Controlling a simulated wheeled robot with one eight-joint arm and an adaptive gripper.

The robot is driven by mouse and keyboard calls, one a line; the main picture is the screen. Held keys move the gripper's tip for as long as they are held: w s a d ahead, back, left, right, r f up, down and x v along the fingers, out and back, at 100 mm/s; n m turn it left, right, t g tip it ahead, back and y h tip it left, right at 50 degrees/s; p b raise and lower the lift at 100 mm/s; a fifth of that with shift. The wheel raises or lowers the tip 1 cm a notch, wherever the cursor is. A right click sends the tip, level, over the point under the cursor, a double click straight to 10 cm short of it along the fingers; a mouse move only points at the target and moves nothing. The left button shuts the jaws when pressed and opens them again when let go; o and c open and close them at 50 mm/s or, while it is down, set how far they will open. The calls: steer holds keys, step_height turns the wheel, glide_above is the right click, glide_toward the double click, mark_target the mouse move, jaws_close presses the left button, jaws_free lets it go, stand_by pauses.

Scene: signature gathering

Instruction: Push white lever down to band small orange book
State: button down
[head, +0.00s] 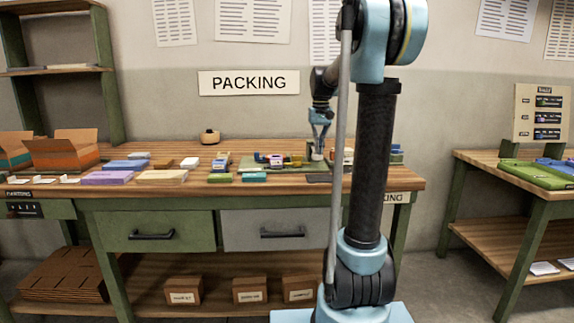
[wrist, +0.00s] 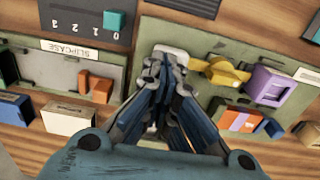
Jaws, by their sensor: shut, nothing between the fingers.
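My gripper (wrist: 166,62) is shut and empty, pointing down over the green station on the packing table. A white lever-like part (wrist: 172,52) shows right at the fingertips in the wrist view, partly hidden by them; I cannot tell whether they touch. In the head view my gripper (head: 319,146) is just above this white part (head: 317,155). A small orange book (wrist: 237,121) lies right of the fingers, beside a purple bracket (wrist: 270,86) on the green station (wrist: 203,88). A yellow knob-like part (wrist: 226,72) sits between the white part and the bracket.
A green slipcase station (wrist: 88,55) with an orange block stands left of the fingers. A dark numbered panel with a teal slider (wrist: 115,20) lies beyond it. Several books and an open cardboard box (head: 65,152) are on the table's left.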

step_height(320, 180, up, 7)
steer(key=shift+r, duration=0.2)
stand_by(0.8)
steer(key=s+f+t, duration=0.1)
steer(key=s+f, duration=0.4)
steer(key=s, duration=0.5)
steer(key=s+f, duration=0.6)
steer(key=s, duration=0.4)
steer(key=s+f+t, duration=0.1)
steer(key=s+f, duration=1.3)
steer(key=f, duration=0.3)
steer(key=shift+s+f, duration=0.3)
steer(key=shift+s, duration=0.1)
steer(key=shift+w+f, duration=0.2)
steer(key=shift+w, duration=0.25)
